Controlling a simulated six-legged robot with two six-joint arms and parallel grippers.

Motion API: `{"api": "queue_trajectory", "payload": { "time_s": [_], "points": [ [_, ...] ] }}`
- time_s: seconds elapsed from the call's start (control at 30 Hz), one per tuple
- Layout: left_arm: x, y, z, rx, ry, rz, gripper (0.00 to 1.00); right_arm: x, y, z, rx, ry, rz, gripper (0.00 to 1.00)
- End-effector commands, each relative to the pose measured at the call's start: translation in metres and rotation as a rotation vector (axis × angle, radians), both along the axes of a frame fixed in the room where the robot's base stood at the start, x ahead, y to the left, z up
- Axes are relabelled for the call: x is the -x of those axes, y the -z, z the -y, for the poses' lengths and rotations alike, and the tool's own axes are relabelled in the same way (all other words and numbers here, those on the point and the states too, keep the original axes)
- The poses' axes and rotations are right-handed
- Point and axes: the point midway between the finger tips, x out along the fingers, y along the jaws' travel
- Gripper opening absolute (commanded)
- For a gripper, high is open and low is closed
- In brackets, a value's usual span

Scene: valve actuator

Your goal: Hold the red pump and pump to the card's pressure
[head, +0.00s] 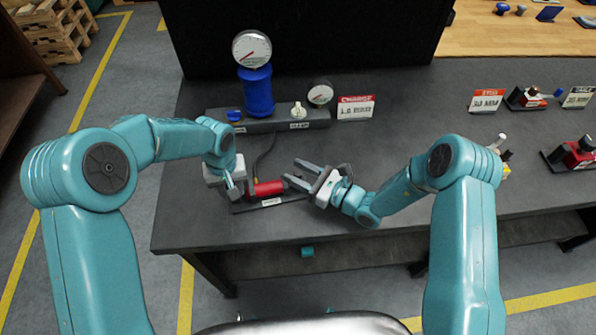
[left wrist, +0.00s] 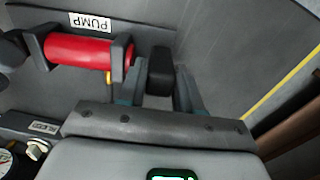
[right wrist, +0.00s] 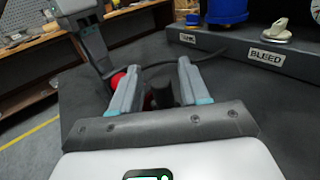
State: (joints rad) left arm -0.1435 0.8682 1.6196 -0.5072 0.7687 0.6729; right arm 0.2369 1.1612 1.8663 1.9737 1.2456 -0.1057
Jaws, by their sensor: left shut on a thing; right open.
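The red pump (head: 268,188) lies on a dark base plate near the table's front edge. The left wrist view shows its red barrel (left wrist: 88,50) between dark brackets, beside a PUMP label (left wrist: 90,21). My left gripper (left wrist: 160,78) is shut on a black block at one end of the pump. My right gripper (head: 294,174) is open at the other end. In the right wrist view a dark handle (right wrist: 162,95) shows between its fingers; I cannot tell whether they touch it. A red-topped white card (head: 356,107) stands behind; its figure is too small to read surely.
A large gauge (head: 252,48) sits on a blue cylinder (head: 257,92) behind the pump. A small gauge (head: 320,94), a BLEED knob (head: 298,110) and a blue lever (head: 234,116) share its dark base. Other cards and red devices stand at the right.

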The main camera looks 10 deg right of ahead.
Motion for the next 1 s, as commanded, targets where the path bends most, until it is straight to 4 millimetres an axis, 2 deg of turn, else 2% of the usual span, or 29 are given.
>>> {"api": "queue_trajectory", "payload": {
  "time_s": [0.27, 0.3, 0.37, 0.4, 0.43, 0.6, 0.83, 1.0],
  "points": [
    [0.001, 0.002, 0.0, -0.001, 0.0, -0.002, 0.0, -0.002, 0.0, -0.002, 0.0, 0.001, 0.0, 0.45],
    [0.001, 0.002, 0.0, -0.001, 0.0, -0.002, 0.0, -0.002, 0.0, -0.002, 0.0, 0.001, 0.0, 0.39],
    [0.001, 0.002, 0.0, -0.001, 0.0, -0.002, 0.0, -0.002, 0.0, -0.002, 0.0, 0.001, 0.0, 0.19],
    [0.001, 0.002, 0.0, -0.001, 0.0, -0.002, 0.0, -0.002, 0.0, -0.002, 0.0, 0.001, 0.0, 0.06],
    [0.001, 0.002, 0.0, 0.0, 0.0, -0.002, 0.0, -0.002, 0.0, -0.002, 0.0, 0.001, 0.0, 0.0],
    [0.0, 0.002, 0.0, 0.0, 0.0, -0.002, 0.0, -0.002, 0.0, 0.002, -0.001, 0.002, 0.001, 0.0],
    [0.0, 0.002, -0.001, -0.001, -0.001, -0.001, 0.0, -0.009, 0.0, 0.042, 0.0, 0.008, 0.003, 0.0],
    [0.0, 0.002, -0.001, -0.001, -0.001, -0.002, 0.0, -0.01, 0.0, 0.053, 0.0, 0.005, 0.001, 0.0]
  ]
}}
